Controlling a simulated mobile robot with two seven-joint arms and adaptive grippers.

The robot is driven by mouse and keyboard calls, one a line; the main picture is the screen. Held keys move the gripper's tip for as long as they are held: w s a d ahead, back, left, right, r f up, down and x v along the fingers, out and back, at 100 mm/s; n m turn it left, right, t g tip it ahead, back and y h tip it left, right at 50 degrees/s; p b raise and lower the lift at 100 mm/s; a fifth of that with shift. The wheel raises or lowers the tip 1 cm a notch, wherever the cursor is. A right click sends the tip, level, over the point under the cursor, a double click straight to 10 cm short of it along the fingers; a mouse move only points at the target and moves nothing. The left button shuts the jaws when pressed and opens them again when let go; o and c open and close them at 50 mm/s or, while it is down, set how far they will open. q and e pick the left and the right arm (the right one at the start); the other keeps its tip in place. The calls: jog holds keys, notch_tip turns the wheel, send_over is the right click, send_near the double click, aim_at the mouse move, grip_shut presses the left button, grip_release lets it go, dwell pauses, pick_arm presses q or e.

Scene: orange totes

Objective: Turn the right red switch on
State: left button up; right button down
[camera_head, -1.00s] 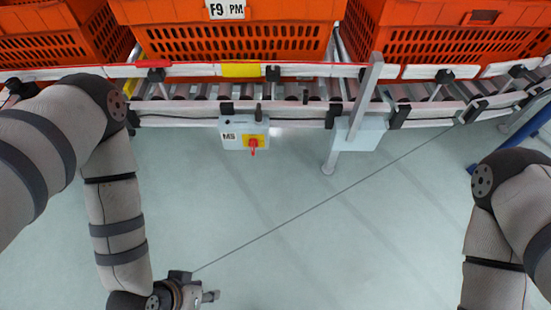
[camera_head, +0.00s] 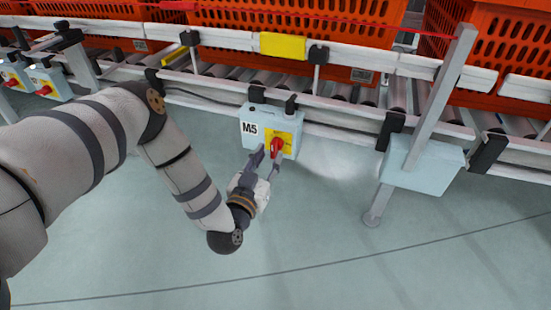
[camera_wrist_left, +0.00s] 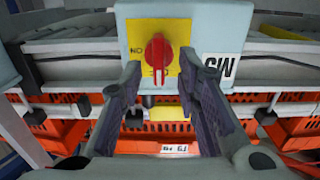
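The right red switch (camera_head: 277,146) is a red knob on a yellow plate, on the front of a light blue box (camera_head: 259,113) marked M5. My left gripper (camera_head: 267,158) is open just in front of the knob, below it in the head view. In the left wrist view, which is upside down, the red knob (camera_wrist_left: 158,47) stands upright in the picture, with the ON label to its left. The open left gripper's fingers (camera_wrist_left: 160,85) lie below and either side of the knob, with a gap between; no contact can be made out. My right gripper is out of view.
Other blue boxes with red switches (camera_head: 44,90) are at the far left. A grey post (camera_head: 440,95) and a plain light blue box (camera_head: 424,168) stand to the right. Orange totes (camera_head: 300,35) sit on the roller conveyor above. The floor below is clear.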

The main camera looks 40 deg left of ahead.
aim_at(277, 146)
pick_arm(q)
jog(key=shift+b+x, duration=0.35)
jog(key=shift+x, duration=0.95)
jog(key=shift+d, duration=0.1)
grip_shut()
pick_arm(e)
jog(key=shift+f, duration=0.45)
